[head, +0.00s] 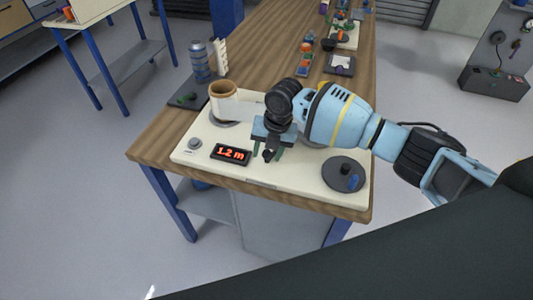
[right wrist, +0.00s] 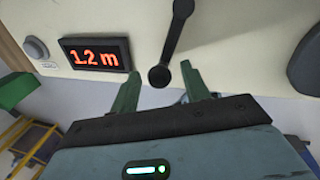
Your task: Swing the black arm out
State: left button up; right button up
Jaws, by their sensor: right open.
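The black arm (right wrist: 171,42) shows in the right wrist view as a thin lever on the cream board (right wrist: 230,30), with a round knob at its near end. In the head view only its dark knob (head: 268,155) shows, below my right gripper (head: 272,148), which hides the rest. My right gripper is open, with its green fingers (right wrist: 162,88) on either side of the knob end. I cannot tell whether either finger touches it. The red display reading 1.2 m (head: 231,154) is left of the arm. My left gripper is not in view.
The cream board (head: 210,137) lies on the wooden table (head: 155,140). On it are a roll (head: 223,100) of white film at the back left, a grey button (head: 194,144) and a dark disc (head: 343,174) at the right. A blue can (head: 199,60) stands behind.

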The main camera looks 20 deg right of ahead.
jog(key=shift+a+f, duration=0.15)
jog(key=shift+f, duration=0.6)
